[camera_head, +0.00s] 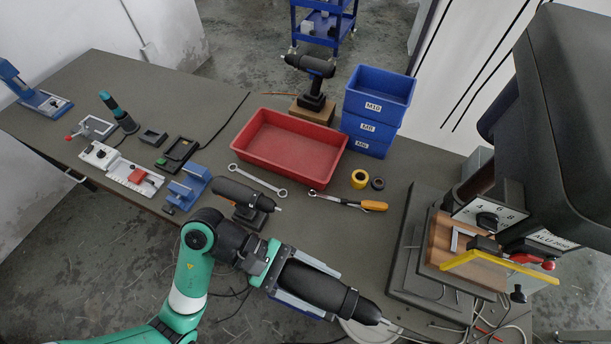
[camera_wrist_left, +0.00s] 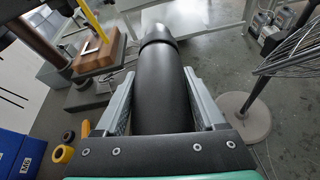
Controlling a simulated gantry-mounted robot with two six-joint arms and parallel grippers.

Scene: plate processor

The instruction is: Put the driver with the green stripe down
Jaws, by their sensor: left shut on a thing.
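My left gripper (camera_head: 318,288) is shut around the black body of a driver (camera_head: 365,309). The driver points right and slightly down, with its thin bit at the lower right, and is held off the front of the table. In the left wrist view, the black driver (camera_wrist_left: 162,85) lies between the two grey fingers (camera_wrist_left: 160,115). No green stripe shows clearly on its visible surface; part of it is hidden by the fingers. A second dark driver (camera_head: 236,192) rests in a black stand (camera_head: 255,214) near the front edge. My right gripper is not in view.
A third driver (camera_head: 310,64) stands on a wooden block (camera_head: 313,112) at the back. A red tray (camera_head: 253,153), stacked blue bins (camera_head: 349,143), a wrench (camera_head: 257,180) and a ratchet (camera_head: 347,202) lie around the middle. A drill press (camera_head: 547,130) stands at the right. Bare table (camera_head: 345,240) shows in front.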

